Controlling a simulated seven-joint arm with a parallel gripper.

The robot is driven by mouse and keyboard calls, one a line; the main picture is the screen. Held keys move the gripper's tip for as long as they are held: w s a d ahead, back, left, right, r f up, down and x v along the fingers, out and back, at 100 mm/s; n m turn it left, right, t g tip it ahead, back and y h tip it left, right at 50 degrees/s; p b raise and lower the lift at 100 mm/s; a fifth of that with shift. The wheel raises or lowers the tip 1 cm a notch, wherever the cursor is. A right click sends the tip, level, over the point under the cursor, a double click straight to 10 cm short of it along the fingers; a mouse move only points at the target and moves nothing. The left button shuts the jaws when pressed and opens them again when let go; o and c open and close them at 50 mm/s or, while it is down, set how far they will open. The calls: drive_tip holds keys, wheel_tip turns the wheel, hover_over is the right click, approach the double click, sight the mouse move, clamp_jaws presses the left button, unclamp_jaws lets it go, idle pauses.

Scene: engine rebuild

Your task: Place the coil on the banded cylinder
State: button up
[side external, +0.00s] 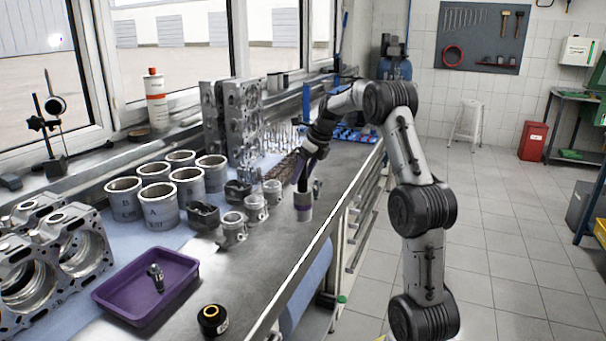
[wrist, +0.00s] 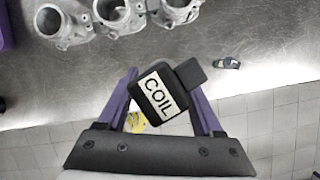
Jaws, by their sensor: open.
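A black block-shaped coil with a white label reading COIL (wrist: 160,92) lies between the two purple fingers of my gripper (wrist: 165,100) in the wrist view. The fingers are spread, with visible gaps beside the coil. In the side view my gripper (side external: 303,178) points down over the bench's front edge. A short grey cylinder with a purple band (side external: 303,207) stands upright just below it. The coil is hard to make out there, and I cannot tell whether it touches the cylinder. In the wrist view the cylinder is not visible.
Several metal housings (wrist: 122,14) stand behind the coil, and a small dark part (wrist: 226,63) lies right of it. A purple tray (side external: 112,292) holds a small part. A black round part (side external: 212,320) stands at the front. Large grey sleeves (side external: 160,207) stand at left.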

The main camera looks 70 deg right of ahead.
drive_tip(key=v, duration=1.2)
drive_tip(key=a+r+n, duration=0.2)
drive_tip(key=a+n, duration=0.7)
drive_tip(key=a, duration=0.4)
drive_tip(key=s+a+n, duration=0.3)
drive_tip(key=a+n, duration=0.7)
drive_tip(key=a, duration=0.2)
drive_tip(key=s+a+f+n, duration=0.5)
drive_tip(key=s+a+n, duration=0.1)
drive_tip(key=n, duration=0.4)
drive_tip(key=s+a+f+n+t, duration=0.1)
drive_tip(key=s+a+f+n, duration=0.3)
drive_tip(key=n, duration=0.6)
drive_tip(key=s+a, duration=0.2)
drive_tip(key=s, duration=0.1)
drive_tip(key=shift+s+a+f+y, duration=0.25)
drive_tip(key=shift+s+f+y, duration=0.1)
drive_tip(key=shift+y, duration=0.05)
